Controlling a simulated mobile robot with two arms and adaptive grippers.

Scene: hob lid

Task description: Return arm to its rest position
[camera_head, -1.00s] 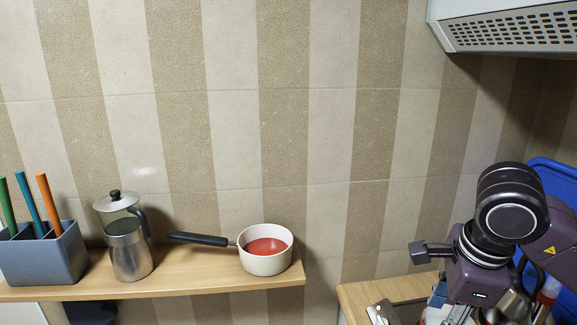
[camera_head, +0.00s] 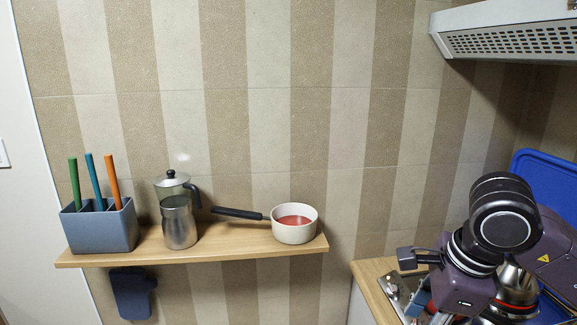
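My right arm comes in from the right, over the counter at lower right. Its gripper (camera_head: 418,258) shows a purple body and one dark finger pointing left. The other finger is not clearly visible, so I cannot tell whether it is open or shut. No object shows at the visible finger. My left gripper is out of view.
A wooden shelf (camera_head: 85,261) on the wall holds a grey-blue holder (camera_head: 100,230) with three coloured sticks, a metal pot with lid (camera_head: 179,222) and a white saucepan (camera_head: 293,232) of red contents. A mitt (camera_head: 132,294) hangs below. A hood (camera_head: 510,32) overhangs the counter (camera_head: 372,268).

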